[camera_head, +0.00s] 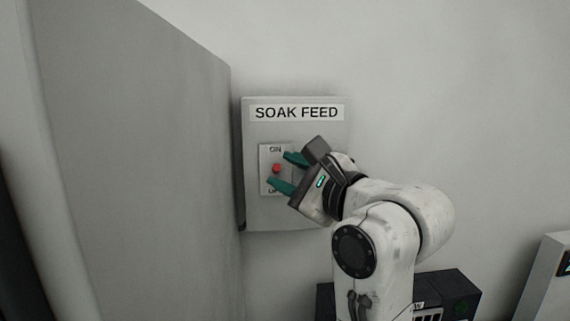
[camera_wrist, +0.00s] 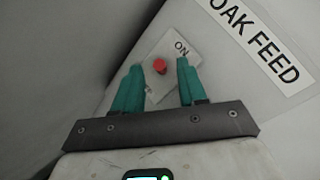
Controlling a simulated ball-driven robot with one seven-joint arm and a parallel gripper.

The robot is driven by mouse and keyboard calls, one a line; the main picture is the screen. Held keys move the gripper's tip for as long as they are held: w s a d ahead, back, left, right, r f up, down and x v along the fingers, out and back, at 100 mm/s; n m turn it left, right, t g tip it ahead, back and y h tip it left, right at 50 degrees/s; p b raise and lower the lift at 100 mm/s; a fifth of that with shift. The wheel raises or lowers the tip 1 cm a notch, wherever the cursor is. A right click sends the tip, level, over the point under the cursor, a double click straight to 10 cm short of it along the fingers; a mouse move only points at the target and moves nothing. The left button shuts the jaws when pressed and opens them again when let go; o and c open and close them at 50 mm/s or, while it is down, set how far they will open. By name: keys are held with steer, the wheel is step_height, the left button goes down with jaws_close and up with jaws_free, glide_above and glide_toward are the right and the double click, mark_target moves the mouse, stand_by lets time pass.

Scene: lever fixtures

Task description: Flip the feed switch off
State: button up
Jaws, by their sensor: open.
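The feed switch has a red knob (camera_head: 277,169) on a pale plate (camera_head: 266,186), marked ON above and with a partly hidden label below. The plate is on a grey wall box (camera_head: 259,213) labelled SOAK FEED. My gripper (camera_head: 283,172) is open in front of the plate, one green finger above and one below the knob's height. In the wrist view the red knob (camera_wrist: 160,66) shows between and beyond the two green fingertips of my gripper (camera_wrist: 160,70). I cannot tell whether either finger touches the knob or the plate.
A tall grey panel (camera_head: 140,150) stands close at the left of the box. A dark device (camera_head: 462,293) is below at the right, and a pale box (camera_head: 548,285) is at the far right. The wall right of the switch box is clear.

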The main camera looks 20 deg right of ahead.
steer(key=shift+w+a, duration=0.15)
steer(key=shift+w, duration=0.4)
jaws_close()
